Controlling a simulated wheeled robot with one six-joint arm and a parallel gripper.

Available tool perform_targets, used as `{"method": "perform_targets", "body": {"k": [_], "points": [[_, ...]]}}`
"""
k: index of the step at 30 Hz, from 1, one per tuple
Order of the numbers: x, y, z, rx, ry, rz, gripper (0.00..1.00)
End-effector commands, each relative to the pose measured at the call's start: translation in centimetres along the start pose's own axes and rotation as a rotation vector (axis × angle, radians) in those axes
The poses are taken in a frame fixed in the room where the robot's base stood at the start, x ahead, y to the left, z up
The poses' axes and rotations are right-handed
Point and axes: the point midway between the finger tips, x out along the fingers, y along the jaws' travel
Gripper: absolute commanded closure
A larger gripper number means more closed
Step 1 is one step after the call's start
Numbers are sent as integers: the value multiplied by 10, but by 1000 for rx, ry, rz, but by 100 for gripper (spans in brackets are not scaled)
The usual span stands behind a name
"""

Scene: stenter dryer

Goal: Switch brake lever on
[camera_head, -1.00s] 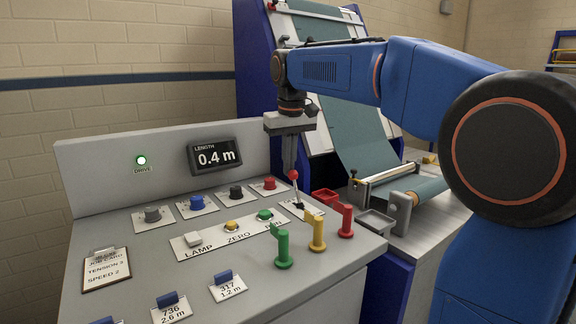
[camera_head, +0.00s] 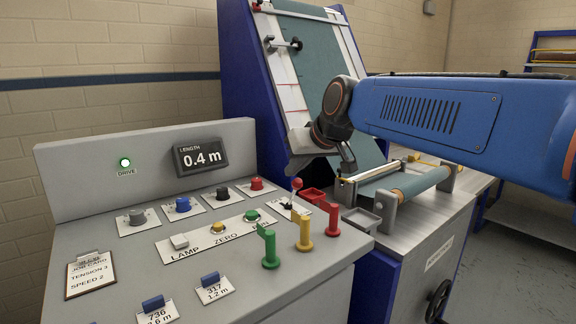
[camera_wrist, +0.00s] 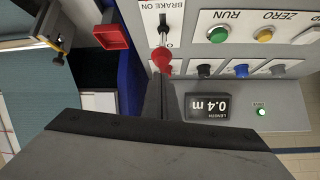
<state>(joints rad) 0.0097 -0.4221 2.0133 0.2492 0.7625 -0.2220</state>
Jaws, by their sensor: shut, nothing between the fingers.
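The brake lever (camera_head: 297,184) has a red ball knob and stands at the back right of the console, now leaning right in the head view. In the wrist view its red knob (camera_wrist: 162,58) hangs below a slot in the plate, beside a white "BRAKE ON" label (camera_wrist: 174,14). My gripper (camera_wrist: 160,78) is shut and empty. Its fingertips show just below the knob in the wrist view; I cannot tell if they touch it. In the head view my wrist is above and right of the lever, and the fingers are not clear.
Green (camera_head: 268,247), yellow (camera_head: 304,232) and red (camera_head: 332,219) handles stand in front of the lever. The display (camera_head: 201,157) reads 0.4 m, and the green drive lamp (camera_head: 125,162) is lit.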

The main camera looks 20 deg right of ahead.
Motion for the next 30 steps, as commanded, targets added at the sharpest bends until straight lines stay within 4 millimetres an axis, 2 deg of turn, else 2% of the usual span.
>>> {"method": "perform_targets", "body": {"k": [3, 12, 30], "points": [[-5, 2, 7, 6, 61, -10, 100], [-10, 4, 17, 3, 54, -11, 100], [-10, 4, 24, 2, 42, -11, 100]]}}
